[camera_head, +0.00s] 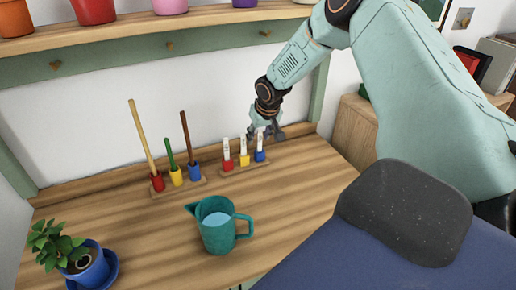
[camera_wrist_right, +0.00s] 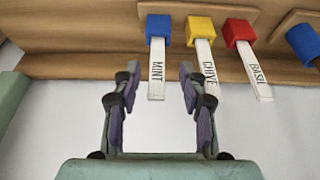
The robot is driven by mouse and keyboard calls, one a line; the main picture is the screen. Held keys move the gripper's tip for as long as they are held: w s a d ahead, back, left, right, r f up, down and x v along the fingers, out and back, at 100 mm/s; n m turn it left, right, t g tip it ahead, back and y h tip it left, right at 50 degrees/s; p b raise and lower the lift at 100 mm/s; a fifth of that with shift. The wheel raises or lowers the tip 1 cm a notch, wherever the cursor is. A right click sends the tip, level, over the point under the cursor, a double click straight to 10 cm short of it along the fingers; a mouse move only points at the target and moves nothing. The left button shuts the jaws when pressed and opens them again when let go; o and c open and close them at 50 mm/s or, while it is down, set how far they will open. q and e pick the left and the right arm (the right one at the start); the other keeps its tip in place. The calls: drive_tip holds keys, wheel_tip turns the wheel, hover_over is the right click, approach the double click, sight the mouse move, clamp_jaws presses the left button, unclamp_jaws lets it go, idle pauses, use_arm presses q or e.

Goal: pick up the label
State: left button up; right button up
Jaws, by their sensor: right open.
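Three white labels stand upright in coloured blocks on a small wooden strip. The label in the blue block (camera_head: 260,147) reads MINT in the right wrist view (camera_wrist_right: 157,68). The label in the yellow block (camera_head: 244,152) reads CHIVE (camera_wrist_right: 206,66). The label in the red block (camera_head: 227,154) carries a word starting with BAS (camera_wrist_right: 254,72). My right gripper (camera_head: 266,128) is open at the top of the mint label. In the wrist view its fingertips (camera_wrist_right: 157,72) show on either side of that label, with gaps. My left gripper is out of view.
A second strip holds a red, a yellow and a blue block with sticks (camera_head: 175,174), left of the labels. A teal jug (camera_head: 218,236) stands in front, a potted plant (camera_head: 85,266) at front left. A shelf with pots (camera_head: 170,28) runs above. The table's right side is clear.

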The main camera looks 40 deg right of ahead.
drive_tip(key=shift+w+d+f, duration=0.1)
drive_tip(key=shift+d+f, duration=0.1)
drive_tip(key=shift+f, duration=0.35)
drive_tip(key=shift+d+r, duration=0.1)
drive_tip(key=shift+r, duration=0.1)
drive_tip(key=shift+a, duration=0.25)
drive_tip(key=c, duration=0.4)
drive_tip(key=shift+d+f, duration=0.15)
drive_tip(key=c, duration=0.3)
drive_tip(key=shift+c, duration=0.7)
